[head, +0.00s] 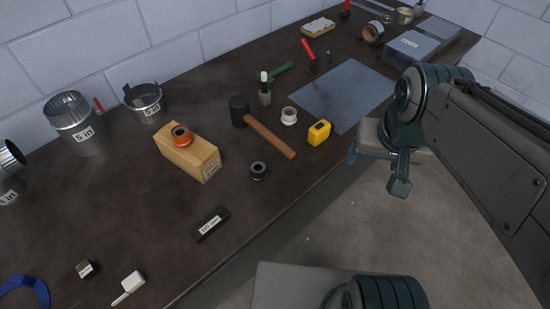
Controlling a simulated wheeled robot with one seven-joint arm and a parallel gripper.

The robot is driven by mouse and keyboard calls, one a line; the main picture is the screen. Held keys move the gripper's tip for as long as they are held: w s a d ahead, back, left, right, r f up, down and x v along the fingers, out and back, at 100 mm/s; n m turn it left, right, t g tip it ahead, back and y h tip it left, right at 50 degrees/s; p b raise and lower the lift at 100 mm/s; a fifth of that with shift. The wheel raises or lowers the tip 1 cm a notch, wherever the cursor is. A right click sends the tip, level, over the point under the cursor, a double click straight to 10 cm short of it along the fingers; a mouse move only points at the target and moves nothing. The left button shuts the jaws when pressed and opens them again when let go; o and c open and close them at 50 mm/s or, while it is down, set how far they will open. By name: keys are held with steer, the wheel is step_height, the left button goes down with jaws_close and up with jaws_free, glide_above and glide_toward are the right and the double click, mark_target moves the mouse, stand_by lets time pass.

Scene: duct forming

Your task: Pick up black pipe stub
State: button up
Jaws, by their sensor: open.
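A short black ring-shaped piece, which looks like the black pipe stub (259,171), stands on the dark workbench (310,175) near its front edge, with its round opening showing. My gripper (377,171) is at the right, past the front edge of the bench and over the floor. Its fingers are spread and nothing shows between them. It is well to the right of the stub and not touching it.
A mallet (269,135) lies behind the stub, with a yellow tape measure (319,133) to the right. A black labelled bar (210,224) lies nearer the front edge. The bench just around the stub is clear.

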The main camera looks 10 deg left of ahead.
steer(key=w+a+f+m+g+b, duration=0.2)
steer(key=w+a+f+m+b, duration=0.25)
steer(key=w+a, duration=0.55)
steer(key=m+g+b, duration=0.1)
steer(key=m+b, duration=0.3)
glide_above(258, 167)
steer(key=shift+n, duration=0.25)
step_height(258, 167, down, 14)
steer(key=shift+f, duration=3.05)
steer(key=c, duration=1.1)
